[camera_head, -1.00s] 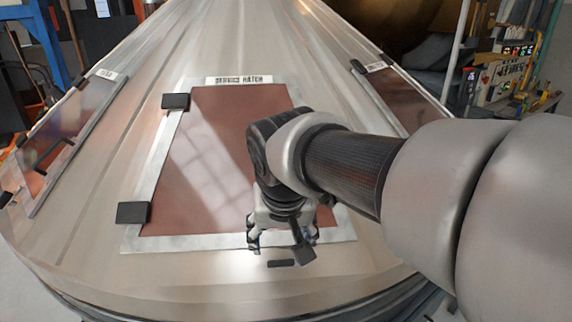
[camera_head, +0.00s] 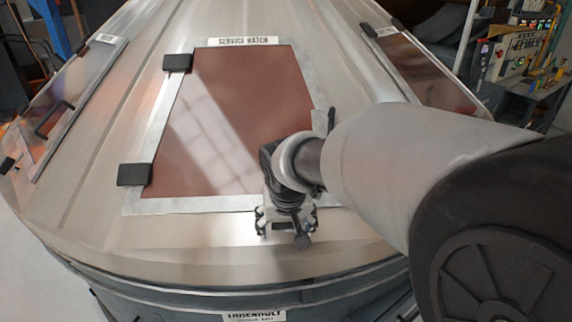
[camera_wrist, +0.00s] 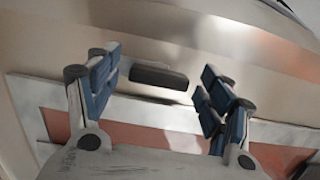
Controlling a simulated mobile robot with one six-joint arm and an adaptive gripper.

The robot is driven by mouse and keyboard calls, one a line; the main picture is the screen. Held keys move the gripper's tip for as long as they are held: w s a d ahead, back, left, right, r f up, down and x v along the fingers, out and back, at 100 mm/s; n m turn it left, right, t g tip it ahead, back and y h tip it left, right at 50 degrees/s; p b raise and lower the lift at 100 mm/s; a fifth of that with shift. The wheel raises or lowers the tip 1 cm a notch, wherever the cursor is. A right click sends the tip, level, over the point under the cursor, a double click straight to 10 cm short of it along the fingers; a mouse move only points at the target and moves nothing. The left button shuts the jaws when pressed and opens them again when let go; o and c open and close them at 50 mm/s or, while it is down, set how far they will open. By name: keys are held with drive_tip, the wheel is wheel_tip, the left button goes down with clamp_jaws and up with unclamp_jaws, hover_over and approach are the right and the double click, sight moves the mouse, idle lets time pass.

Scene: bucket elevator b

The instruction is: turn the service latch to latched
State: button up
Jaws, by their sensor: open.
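The service hatch (camera_head: 240,120) is a reddish-brown panel in a pale metal frame on the sloping cover, under a SERVICE HATCH label. In the wrist view a short dark bar (camera_wrist: 158,76) lies on bare metal just outside the frame's near edge, roughly parallel to it; it looks like the latch handle. In the wrist view my gripper (camera_wrist: 160,92) is open, with blue-padded fingers on either side of the bar. Contact cannot be told. My gripper hides the bar in the head view.
Two black hinge blocks (camera_head: 177,62) (camera_head: 134,174) sit along the hatch's left side. A grey piece (camera_head: 331,121) stands at its right edge beside my arm. Side hatches (camera_head: 75,107) (camera_head: 425,75) flank it. Bare metal lies in front, down to the rim.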

drive_tip(key=shift+c, duration=0.3)
drive_tip(key=c, duration=1)
drive_tip(key=shift+n, duration=0.3)
drive_tip(key=n+h+p, duration=0.1)
drive_tip(key=n, duration=0.2)
drive_tip(key=shift+n, duration=0.3)
drive_tip(key=n+h, duration=0.1)
drive_tip(key=n, duration=0.3)
drive_tip(key=shift+t, duration=0.4)
drive_tip(key=n, duration=0.4)
drive_tip(key=shift+n+t+h, duration=0.3)
drive_tip(key=shift+t, duration=0.1)
drive_tip(key=n+t+b, duration=0.1)
drive_tip(key=n, duration=0.3)
drive_tip(key=shift+n, duration=0.3)
